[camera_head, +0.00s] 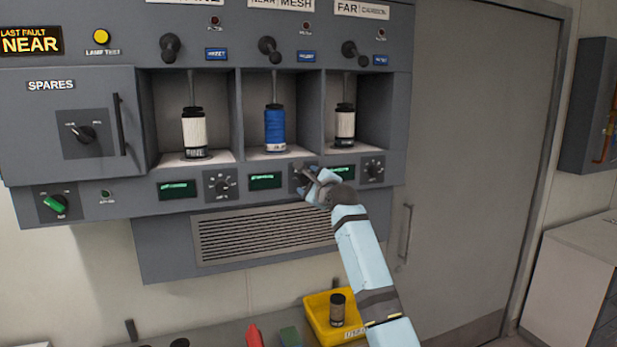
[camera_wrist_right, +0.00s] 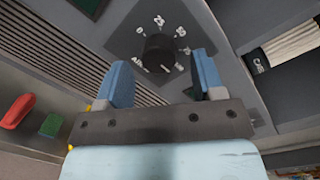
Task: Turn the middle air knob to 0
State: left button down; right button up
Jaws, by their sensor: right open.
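The middle air knob (camera_wrist_right: 160,52) is a dark round knob on a grey dial plate with white markings, seen in the right wrist view. In the head view its dial plate (camera_head: 299,178) is partly covered by my right gripper (camera_head: 312,180). My right gripper also shows in the right wrist view (camera_wrist_right: 160,75), with its two blue fingers apart, one on each side of the knob. I cannot tell whether the fingers touch it. The exact setting of the knob is unclear. My left gripper is not in view.
Similar knobs sit to the left (camera_head: 223,185) and right (camera_head: 373,170), with green displays between. Above are bays with a white, a blue (camera_head: 275,128) and another white cartridge. A vent grille (camera_head: 262,232) lies below. A yellow bin (camera_head: 317,312) stands on the bench.

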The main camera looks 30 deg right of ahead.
jog(key=shift+w, duration=0.6)
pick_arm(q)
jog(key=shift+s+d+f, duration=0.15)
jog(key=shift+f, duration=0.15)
pick_arm(e)
jog(key=shift+d, duration=0.1)
jog(key=c, duration=0.9)
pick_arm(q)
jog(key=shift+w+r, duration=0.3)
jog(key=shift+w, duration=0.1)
